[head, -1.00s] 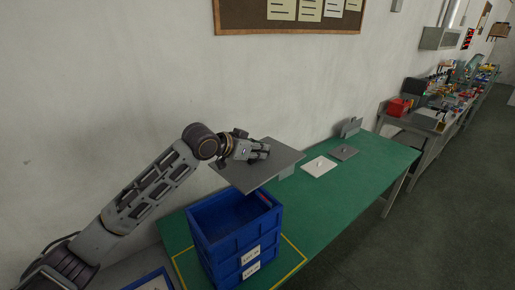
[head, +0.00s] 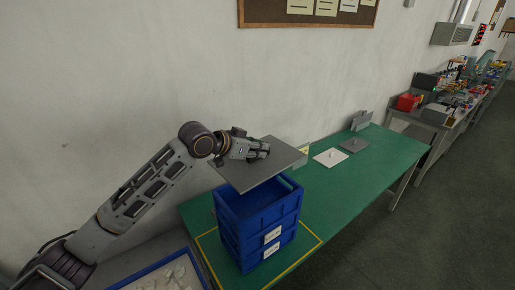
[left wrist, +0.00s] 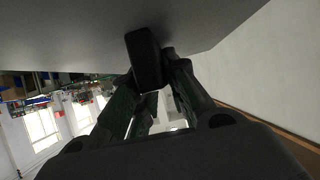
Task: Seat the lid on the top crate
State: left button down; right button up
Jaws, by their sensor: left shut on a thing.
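A flat grey lid (head: 270,172) hangs above the rear part of the stacked blue crates. My left gripper (head: 262,152) is shut on the lid at its upper side, where the fingers hide the grip. In the left wrist view the lid (left wrist: 70,30) fills the top as a broad grey surface, with the dark fingers (left wrist: 158,65) against it. The top crate (head: 240,207) is open, its far part covered from sight by the lid. A gap seems to separate lid and rim. My right gripper is out of view.
The stack stands inside a yellow outline (head: 310,252) on a green table (head: 380,165). A white plate (head: 325,160) and a dark grey plate (head: 354,146) lie farther back. A blue-rimmed tray (head: 140,279) with pale pieces is at the front. The wall is close behind.

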pick_arm(q)
jog(key=shift+s+a+f, duration=0.1)
jog(key=shift+s, duration=0.2)
jog(key=shift+s+f, duration=0.1)
jog(key=shift+s, duration=0.05)
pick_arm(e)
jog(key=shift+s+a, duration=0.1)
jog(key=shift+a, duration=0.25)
pick_arm(q)
jog(key=shift+f+m, duration=0.1)
jog(key=shift+m, duration=0.2)
jog(key=shift+g, duration=0.3)
jog(key=shift+f, duration=0.1)
